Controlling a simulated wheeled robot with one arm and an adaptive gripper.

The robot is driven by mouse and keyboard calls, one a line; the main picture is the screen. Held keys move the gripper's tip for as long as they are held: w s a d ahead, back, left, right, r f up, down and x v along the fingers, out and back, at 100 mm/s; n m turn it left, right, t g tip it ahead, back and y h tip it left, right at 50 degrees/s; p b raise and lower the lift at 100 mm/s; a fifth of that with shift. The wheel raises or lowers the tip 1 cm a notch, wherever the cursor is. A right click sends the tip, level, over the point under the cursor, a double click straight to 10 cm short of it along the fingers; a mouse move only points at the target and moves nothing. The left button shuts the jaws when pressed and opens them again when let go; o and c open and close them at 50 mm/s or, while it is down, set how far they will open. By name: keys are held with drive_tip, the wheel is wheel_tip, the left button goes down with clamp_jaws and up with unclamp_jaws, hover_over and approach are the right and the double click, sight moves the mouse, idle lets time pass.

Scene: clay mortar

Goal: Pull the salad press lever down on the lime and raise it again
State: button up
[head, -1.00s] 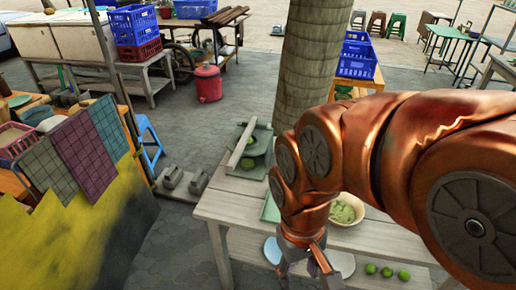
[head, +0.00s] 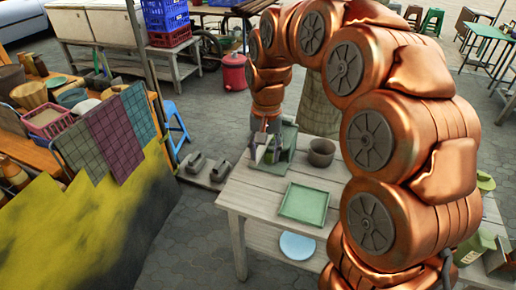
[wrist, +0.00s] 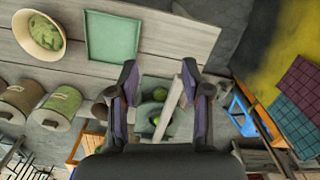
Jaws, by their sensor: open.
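The salad press (head: 289,140) is a grey-green frame on the far left part of the wooden table. Its pale lever (wrist: 171,106) shows in the wrist view as a raised bar. A green lime (wrist: 156,120) shows beside the lever, in the press (wrist: 147,108). My gripper (head: 264,153) is over the press, pointing down. In the wrist view my gripper (wrist: 160,66) is open, with dark fingers on either side of the lever. The lever lies closer to the right finger. I cannot tell whether it touches that finger.
A square green tray (head: 304,203) lies in front of the press, and a dark pot (head: 321,152) stands to its right. In the wrist view a bowl of green pieces (wrist: 40,36) and several lidded containers (wrist: 57,105) stand left. A blue plate (head: 297,246) is on the lower shelf.

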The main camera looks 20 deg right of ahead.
sight(258, 153)
drive_tip(key=w+f+m, duration=0.1)
drive_tip(key=w, duration=0.3)
drive_tip(key=w+d+m, duration=0.1)
drive_tip(key=w, duration=0.3)
drive_tip(key=w+f+m+p, duration=0.1)
drive_tip(key=w, duration=0.3)
drive_tip(key=shift+d+f+t, duration=0.2)
drive_tip(key=shift+f+t, duration=0.1)
drive_tip(key=shift+f, duration=0.05)
drive_tip(key=shift+w+f+p, duration=0.1)
drive_tip(key=shift+f+p, duration=0.2)
drive_tip(key=shift+f, duration=0.1)
drive_tip(key=shift+f+p, duration=1.15)
drive_tip(key=shift+f, duration=2.4)
clamp_jaws()
